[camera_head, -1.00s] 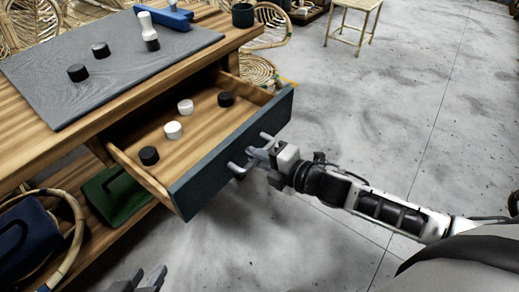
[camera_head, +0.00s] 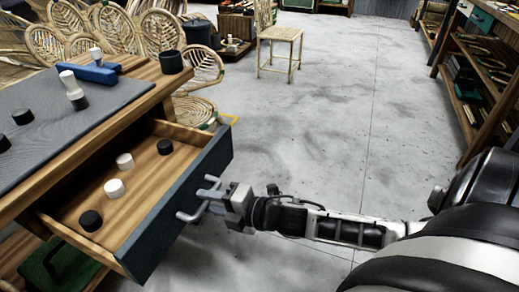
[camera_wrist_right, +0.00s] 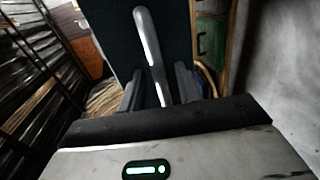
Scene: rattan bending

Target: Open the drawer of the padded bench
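The padded bench (camera_head: 150,85) has a wooden frame and a grey top pad (camera_head: 40,101) at the left of the head view. Its drawer, with a dark blue-grey front (camera_head: 157,228), stands pulled out, showing a wooden inside. A grey bar handle (camera_head: 188,217) sticks out from the front. My right gripper (camera_head: 216,199) is at this handle. In the right wrist view, the handle (camera_wrist_right: 149,45) runs between the two fingers (camera_wrist_right: 158,88), which stand apart with gaps visible beside the bar. My left gripper is out of view.
Two white and two black round pieces lie in the drawer, such as a white one (camera_head: 114,188). A blue tool (camera_head: 92,74) and a dark cup (camera_head: 171,62) sit on the bench. Shelves (camera_head: 490,75) line the right. Middle floor is clear.

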